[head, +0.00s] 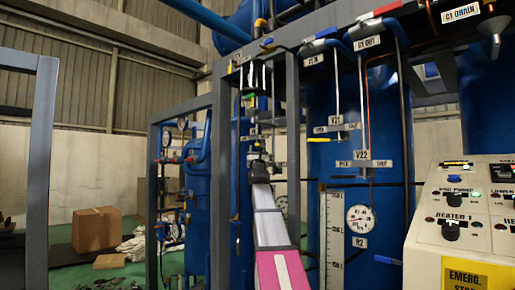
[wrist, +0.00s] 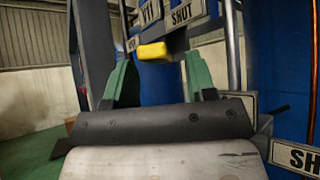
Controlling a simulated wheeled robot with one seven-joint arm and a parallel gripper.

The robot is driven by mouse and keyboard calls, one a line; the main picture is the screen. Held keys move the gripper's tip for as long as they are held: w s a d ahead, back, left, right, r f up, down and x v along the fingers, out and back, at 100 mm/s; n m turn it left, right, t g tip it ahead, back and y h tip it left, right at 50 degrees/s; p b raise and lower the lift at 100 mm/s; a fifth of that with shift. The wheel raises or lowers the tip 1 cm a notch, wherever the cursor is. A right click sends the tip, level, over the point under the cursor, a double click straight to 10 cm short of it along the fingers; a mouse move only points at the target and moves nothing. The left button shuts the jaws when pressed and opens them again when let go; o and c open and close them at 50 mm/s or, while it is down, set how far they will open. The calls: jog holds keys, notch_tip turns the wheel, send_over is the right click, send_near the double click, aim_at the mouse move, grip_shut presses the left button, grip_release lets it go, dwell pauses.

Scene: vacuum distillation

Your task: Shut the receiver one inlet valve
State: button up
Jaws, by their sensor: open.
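In the wrist view my gripper (wrist: 161,66) is open, its two green fingers apart. A yellow block-like piece (wrist: 152,51), perhaps a valve handle end, shows between and beyond the fingertips. I cannot tell whether they touch it. Above it are a white plate (wrist: 150,12) that seems to begin with V and a plate reading SHUT (wrist: 182,12). No plate names the receiver one inlet valve, so I cannot confirm this is it. In the head view my arm reaches up to the pipework left of the large blue tank (head: 340,100); the fingertips are hard to make out.
In the head view grey frame posts (head: 293,130) stand close to my arm. To the right are a V22 plate (head: 362,155), a round gauge (head: 359,217) and a control panel (head: 465,210). A cardboard box (head: 96,229) stands on the floor at left.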

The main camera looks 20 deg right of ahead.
jog(key=v, duration=0.7)
jog(key=shift+f, duration=0.1)
jog(key=w+a+f+n+g+y, duration=0.1)
jog(key=a+f+n+g+y, duration=0.45)
jog(key=f, duration=0.95)
jog(key=w+a+f+n+g, duration=0.1)
jog(key=a+f+n+g, duration=0.1)
jog(key=f+n, duration=0.9)
jog(key=w+a+f+n+g+y, duration=0.1)
jog(key=a+f+n+g+y, duration=0.25)
jog(key=f, duration=1.45)
jog(key=s+a+f+n+g, duration=0.2)
jog(key=s+f+n, duration=0.1)
jog(key=f, duration=0.4)
jog(key=s+a+f+n+g, duration=0.3)
jog(key=f, duration=0.4)
jog(key=s+a+f+n+g, duration=0.2)
jog(key=s+f+n+g, duration=0.2)
jog(key=s+f+n, duration=0.3)
jog(key=s+a+f+n+g, duration=0.3)
jog(key=s+f+n+g, duration=0.2)
jog(key=s+f, duration=0.7)
jog(key=s+n, duration=0.2)
jog(key=s, duration=0.1)
jog(key=shift+a+f, duration=0.15)
jog(key=shift+a, duration=0.15)
